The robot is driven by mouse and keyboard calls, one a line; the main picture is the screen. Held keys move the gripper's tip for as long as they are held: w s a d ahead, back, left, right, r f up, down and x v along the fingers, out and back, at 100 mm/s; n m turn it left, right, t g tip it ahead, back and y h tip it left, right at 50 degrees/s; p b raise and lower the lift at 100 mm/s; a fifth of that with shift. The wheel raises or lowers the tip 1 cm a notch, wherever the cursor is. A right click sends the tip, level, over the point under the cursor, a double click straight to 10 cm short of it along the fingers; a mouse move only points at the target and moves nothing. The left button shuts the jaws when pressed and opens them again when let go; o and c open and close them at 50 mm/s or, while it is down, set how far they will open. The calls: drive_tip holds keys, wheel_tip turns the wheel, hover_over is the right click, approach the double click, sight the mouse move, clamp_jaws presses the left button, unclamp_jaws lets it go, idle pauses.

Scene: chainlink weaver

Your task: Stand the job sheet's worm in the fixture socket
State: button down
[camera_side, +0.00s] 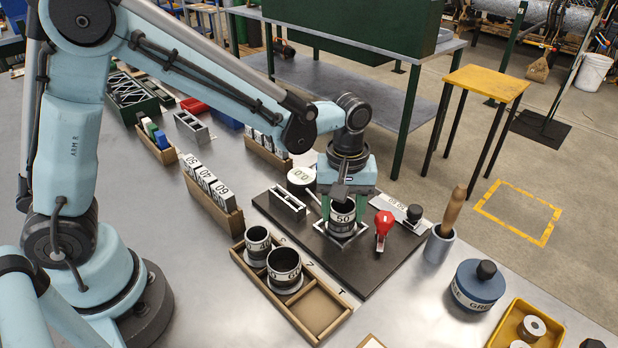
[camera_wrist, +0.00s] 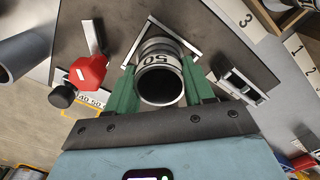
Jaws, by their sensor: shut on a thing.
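A dark ring-shaped worm with a white band marked 50 (camera_side: 342,215) is between the green fingers of my gripper (camera_side: 340,205). It stands about upright at the silver angled fixture socket (camera_side: 350,238) on the black plate. I cannot tell whether its base rests fully in the socket. In the wrist view my gripper (camera_wrist: 161,95) is shut on the worm (camera_wrist: 160,84), with its open end facing the camera. The socket's metal walls (camera_wrist: 188,48) show around its far side. Two other worms, marked 40 (camera_side: 259,240) and 60 (camera_side: 284,265), stand in a wooden tray (camera_side: 310,330).
A red-handled clamp (camera_side: 383,224) and a black knob (camera_side: 414,213) by a numbered plate stand right of the socket. A slotted metal block (camera_side: 288,203) and a round white-topped gauge (camera_side: 301,176) are left. A grey cup (camera_side: 438,246) and blue tin (camera_side: 478,286) stand further right.

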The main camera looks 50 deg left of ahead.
drive_tip(key=shift+c, duration=1.7)
unclamp_jaws()
wheel_tip(320, 180, up, 12)
drive_tip(key=shift+a+r, duration=0.1)
drive_tip(key=s+a+f+m+t, duration=0.2)
drive_tip(key=s+a+m+t, duration=0.5)
drive_tip(key=s+a+m, duration=0.2)
drive_tip(key=shift+s+a, duration=0.3)
drive_tip(key=shift+a, duration=0.85)
